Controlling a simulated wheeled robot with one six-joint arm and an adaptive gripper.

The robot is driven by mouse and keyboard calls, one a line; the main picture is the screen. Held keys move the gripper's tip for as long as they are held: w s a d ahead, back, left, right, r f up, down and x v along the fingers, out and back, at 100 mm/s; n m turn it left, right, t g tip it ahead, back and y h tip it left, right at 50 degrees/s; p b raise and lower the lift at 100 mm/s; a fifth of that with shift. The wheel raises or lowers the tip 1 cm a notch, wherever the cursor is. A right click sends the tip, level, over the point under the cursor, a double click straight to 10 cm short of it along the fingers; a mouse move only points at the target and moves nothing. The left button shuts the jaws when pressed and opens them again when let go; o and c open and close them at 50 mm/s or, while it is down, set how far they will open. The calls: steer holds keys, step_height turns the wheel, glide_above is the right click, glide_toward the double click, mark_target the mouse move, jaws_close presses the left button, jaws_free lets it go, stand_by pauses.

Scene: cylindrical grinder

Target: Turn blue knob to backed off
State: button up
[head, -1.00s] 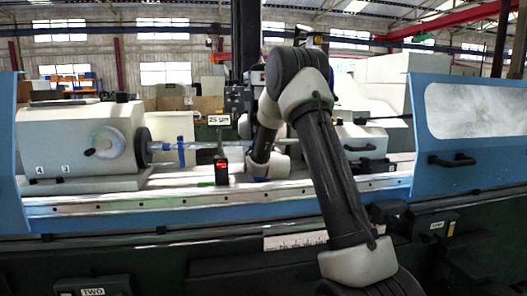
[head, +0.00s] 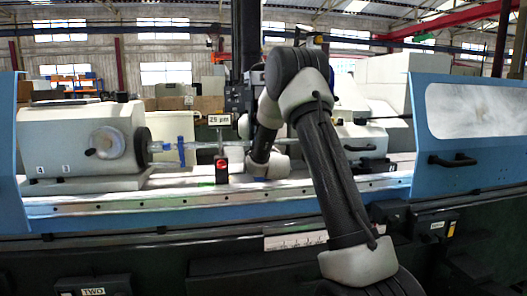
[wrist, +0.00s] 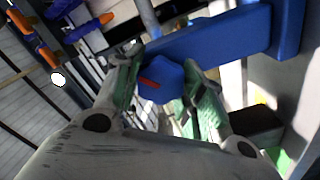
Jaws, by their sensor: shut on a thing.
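The blue knob (wrist: 160,82), with a small red mark on its face, sits at the end of a blue bar (wrist: 225,32) in the wrist view. My gripper (wrist: 165,92) has its two green-padded fingers on either side of the knob and is shut on it. The finger pads hide the knob's sides. In the head view my arm hides the gripper and the knob, so the knob's turned position cannot be told there.
A small sign (head: 219,119) with a micrometre reading stands above the machine bed. A black box with a red face (head: 221,172) stands on the bed. The white headstock (head: 85,145) is at left, with a horizontal shaft and blue clamp (head: 181,152) beside it.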

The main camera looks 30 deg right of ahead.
steer(key=n, duration=0.5)
steer(key=shift+n, duration=0.3)
steer(key=shift+f+n, duration=0.15)
steer(key=shift+n, duration=2.05)
steer(key=o, duration=1)
steer(key=shift+o, duration=0.2)
steer(key=v, duration=1.2)
